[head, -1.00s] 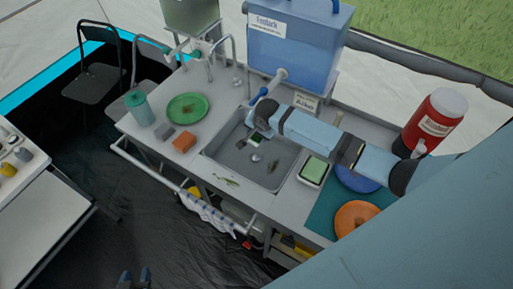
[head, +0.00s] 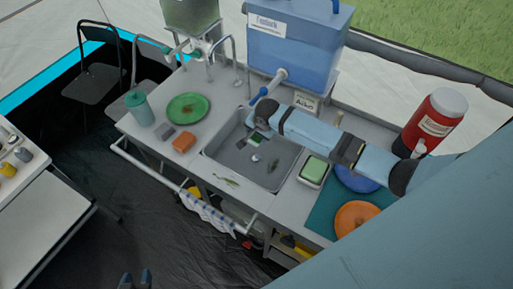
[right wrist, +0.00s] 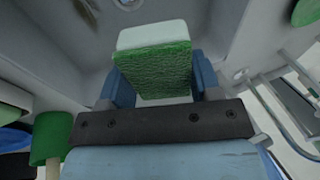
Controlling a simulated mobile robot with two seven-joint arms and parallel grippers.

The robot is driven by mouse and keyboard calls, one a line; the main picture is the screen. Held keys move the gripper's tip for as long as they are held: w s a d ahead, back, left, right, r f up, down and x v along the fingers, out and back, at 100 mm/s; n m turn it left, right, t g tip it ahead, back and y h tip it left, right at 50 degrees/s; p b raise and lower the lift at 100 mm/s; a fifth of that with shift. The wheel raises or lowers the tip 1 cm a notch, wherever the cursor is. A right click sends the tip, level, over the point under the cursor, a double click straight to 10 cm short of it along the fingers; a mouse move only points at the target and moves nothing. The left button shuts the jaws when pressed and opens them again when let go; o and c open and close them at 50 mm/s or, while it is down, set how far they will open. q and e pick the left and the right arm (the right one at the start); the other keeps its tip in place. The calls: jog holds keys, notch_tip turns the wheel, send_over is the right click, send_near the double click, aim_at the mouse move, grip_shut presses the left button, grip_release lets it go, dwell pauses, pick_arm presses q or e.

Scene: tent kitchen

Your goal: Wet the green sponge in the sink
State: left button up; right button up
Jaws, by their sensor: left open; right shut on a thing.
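The green sponge (right wrist: 158,70), with a pale layer on its far side, is held between the blue fingers of my right gripper in the right wrist view. In the head view my right gripper (head: 256,137) is low inside the grey sink basin (head: 228,166), near its back left, and the arm hides most of it and the sponge. No running water can be made out. My left gripper (head: 135,279) shows only as two blue fingertips, apart and empty, at the bottom edge over the dark floor.
A blue water container (head: 300,50) with a spout (head: 267,90) stands behind the sink.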

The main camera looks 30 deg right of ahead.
jog(key=shift+r, duration=0.2)
jog(key=shift+r+p, duration=0.8)
jog(key=shift+p, duration=0.05)
notch_tip(320, 180, up, 2)
jog(key=shift+r, duration=0.2)
